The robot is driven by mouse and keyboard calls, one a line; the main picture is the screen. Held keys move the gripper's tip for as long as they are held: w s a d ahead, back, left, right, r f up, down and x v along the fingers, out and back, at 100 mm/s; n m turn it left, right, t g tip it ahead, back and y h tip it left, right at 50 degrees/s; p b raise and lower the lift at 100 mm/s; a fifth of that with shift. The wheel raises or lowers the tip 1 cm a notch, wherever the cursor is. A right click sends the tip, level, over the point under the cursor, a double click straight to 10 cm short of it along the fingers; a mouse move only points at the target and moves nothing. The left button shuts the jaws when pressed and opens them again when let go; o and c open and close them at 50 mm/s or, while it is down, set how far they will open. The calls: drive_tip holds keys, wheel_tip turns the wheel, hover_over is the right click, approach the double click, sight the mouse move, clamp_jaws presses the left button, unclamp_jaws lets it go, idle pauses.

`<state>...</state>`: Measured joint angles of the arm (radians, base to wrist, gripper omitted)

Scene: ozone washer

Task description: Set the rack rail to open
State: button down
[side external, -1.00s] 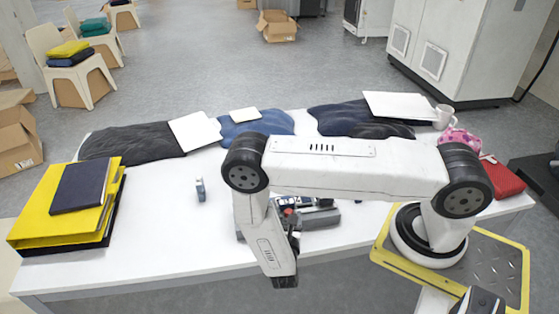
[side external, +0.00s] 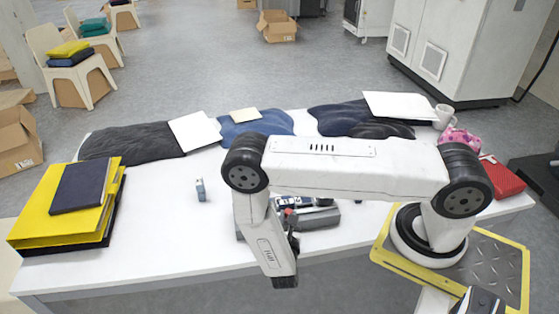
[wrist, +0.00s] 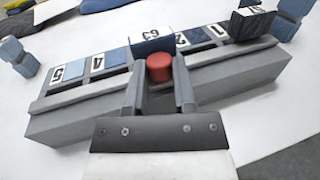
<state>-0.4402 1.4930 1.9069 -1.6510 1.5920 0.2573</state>
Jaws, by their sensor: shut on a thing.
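The grey rack (wrist: 80,122) lies on the white table and runs slantwise across the wrist view. A long grey rail (wrist: 235,60) runs along its near edge, with a red knob (wrist: 159,68) near the middle. Numbered blue and white tiles (wrist: 97,63) stand in a row behind the rail. My gripper (wrist: 160,88) is shut on the red knob, one finger on each side. In the side view the rack (side external: 322,217) is partly hidden behind my arm, and my fingertips are hidden or too small to make out.
Small blue-grey pieces stand on the table left (wrist: 17,56) and right (wrist: 289,18) of the rack. Yellow binders (side external: 35,228) lie at the left, folded dark clothes (side external: 130,143) along the back. A red pouch (side external: 505,178) is at the right.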

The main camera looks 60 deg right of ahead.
idle(0.8)
drive_tip(key=shift+s+a, duration=0.65)
drive_tip(key=shift+c, duration=2.1)
unclamp_jaws()
drive_tip(key=shift+a, duration=0.1)
drive_tip(key=v, duration=0.7)
drive_tip(key=shift+s+a, duration=0.2)
